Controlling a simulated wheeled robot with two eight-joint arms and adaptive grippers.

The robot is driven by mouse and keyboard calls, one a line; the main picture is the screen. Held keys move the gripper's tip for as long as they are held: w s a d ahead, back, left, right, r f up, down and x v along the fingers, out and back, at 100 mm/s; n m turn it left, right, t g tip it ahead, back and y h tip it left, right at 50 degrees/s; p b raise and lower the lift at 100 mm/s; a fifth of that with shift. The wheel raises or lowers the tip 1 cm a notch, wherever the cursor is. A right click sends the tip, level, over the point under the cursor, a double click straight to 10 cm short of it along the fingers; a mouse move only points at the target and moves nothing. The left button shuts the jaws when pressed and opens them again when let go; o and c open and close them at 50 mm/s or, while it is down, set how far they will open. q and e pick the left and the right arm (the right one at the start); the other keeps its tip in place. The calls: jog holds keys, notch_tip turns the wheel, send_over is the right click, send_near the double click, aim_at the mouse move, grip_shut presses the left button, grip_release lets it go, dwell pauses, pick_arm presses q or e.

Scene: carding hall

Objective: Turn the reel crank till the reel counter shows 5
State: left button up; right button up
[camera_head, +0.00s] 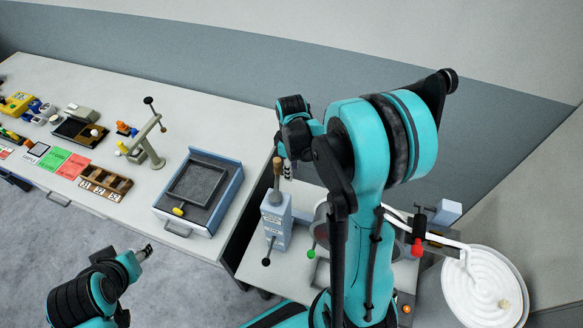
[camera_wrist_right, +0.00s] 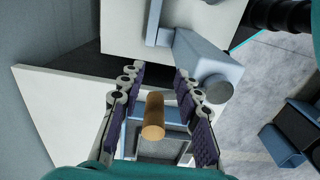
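A light blue-grey upright box (camera_head: 275,226) stands at the left edge of the right-hand bench. A wooden handle (camera_head: 277,172) rises from its top, and a black-knobbed lever hangs at its front. I cannot tell for sure that this is the reel crank, and no counter figure is legible. My right gripper (camera_head: 287,172) is close by the wooden handle. In the right wrist view the handle (camera_wrist_right: 153,117) lies between its spread fingers, with gaps on both sides. My left gripper (camera_head: 143,253) is at the lower left, over the floor; its finger opening is too small to read.
A blue-framed tray (camera_head: 228,190) is on the left bench. A small stand with a black-knobbed arm (camera_head: 151,152) and several small items are farther left. A white coiled dish (camera_head: 478,295) is at right. My right arm hides much of the right-hand bench.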

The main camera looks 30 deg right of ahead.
dwell(0.3)
notch_tip(320, 180, up, 12)
dwell(0.5)
jog(key=shift+c, duration=0.4)
